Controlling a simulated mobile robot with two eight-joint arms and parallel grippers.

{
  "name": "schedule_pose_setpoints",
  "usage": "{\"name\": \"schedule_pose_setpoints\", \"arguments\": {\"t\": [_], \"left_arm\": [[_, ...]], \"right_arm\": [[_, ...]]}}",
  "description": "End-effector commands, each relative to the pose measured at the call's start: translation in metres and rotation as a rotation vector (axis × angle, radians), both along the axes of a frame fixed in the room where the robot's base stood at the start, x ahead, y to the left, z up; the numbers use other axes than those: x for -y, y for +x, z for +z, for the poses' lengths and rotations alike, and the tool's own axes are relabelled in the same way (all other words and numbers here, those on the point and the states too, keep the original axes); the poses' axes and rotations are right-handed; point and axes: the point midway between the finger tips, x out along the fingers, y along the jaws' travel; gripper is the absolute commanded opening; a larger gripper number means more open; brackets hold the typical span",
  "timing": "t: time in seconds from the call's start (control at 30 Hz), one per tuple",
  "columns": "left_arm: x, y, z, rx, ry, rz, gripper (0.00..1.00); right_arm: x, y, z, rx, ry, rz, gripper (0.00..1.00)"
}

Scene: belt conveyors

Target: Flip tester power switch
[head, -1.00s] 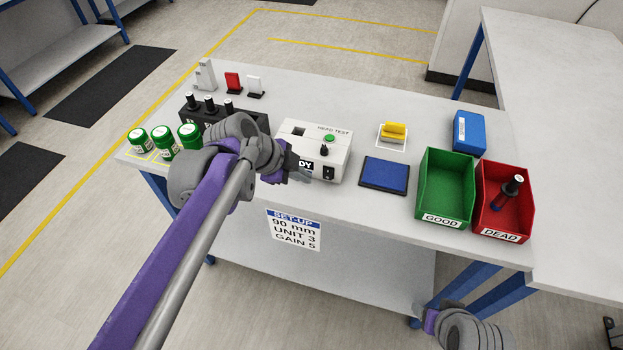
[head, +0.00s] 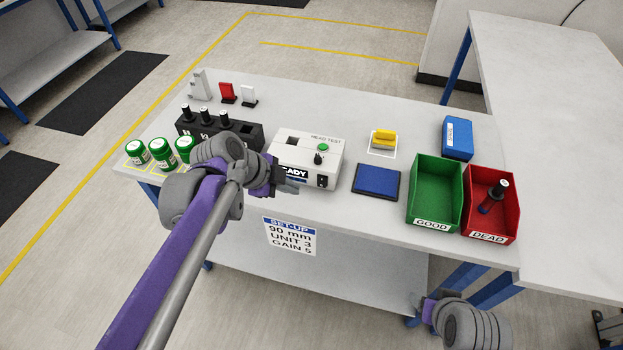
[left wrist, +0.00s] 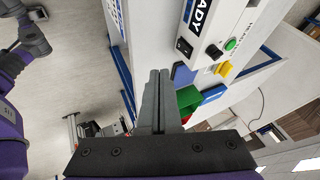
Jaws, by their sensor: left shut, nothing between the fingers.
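The tester is a white box (head: 332,163) on the bench, with a green button (head: 323,146), a black knob (head: 318,159) and a dark panel reading "EADY" (head: 294,172), partly covered by my left gripper. The power switch (head: 322,181) is a black rocker at the front face's right end. It also shows in the left wrist view (left wrist: 184,46); its position is too small to tell. My left gripper (head: 291,188) is shut and empty, in front of the tester and left of the switch, apparently apart from it. My right gripper (head: 417,299) is low at the lower right, its fingers unclear.
Right of the tester are a blue pad (head: 376,181), a yellow block (head: 384,138), a green GOOD bin (head: 409,192) and a red DEAD bin (head: 511,220). Left are a black rack (head: 240,139) and green-lidded jars (head: 137,150). A set-up card (head: 290,237) hangs on the bench front.

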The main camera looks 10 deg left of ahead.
Motion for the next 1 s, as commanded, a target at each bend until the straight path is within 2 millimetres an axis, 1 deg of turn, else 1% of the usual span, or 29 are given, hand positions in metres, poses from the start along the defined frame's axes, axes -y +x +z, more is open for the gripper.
{"name": "schedule_pose_setpoints", "arguments": {"t": [0.33, 0.47, 0.57, 0.9, 0.93, 1.0], "left_arm": [[0.000, 0.000, -0.004, -0.002, 0.000, -0.001, 0.00], [0.004, 0.004, -0.012, -0.001, 0.000, -0.002, 0.00], [0.010, 0.011, -0.025, -0.001, 0.000, -0.002, 0.00], [0.038, 0.042, -0.085, -0.002, 0.001, -0.002, 0.00], [0.040, 0.044, -0.089, -0.002, 0.001, -0.002, 0.00], [0.038, 0.058, -0.086, -0.001, 0.000, 0.000, 0.00]], "right_arm": [[0.000, -0.001, -0.001, -0.001, 0.000, 0.000, 0.63], [0.000, -0.001, -0.003, -0.002, 0.000, 0.000, 0.63], [0.000, -0.002, -0.005, -0.003, 0.000, 0.000, 0.63], [0.000, -0.005, -0.015, -0.009, 0.000, 0.000, 0.63], [0.000, -0.005, -0.016, -0.010, 0.000, 0.000, 0.63], [0.000, -0.004, -0.012, -0.008, 0.000, 0.000, 0.63]]}}
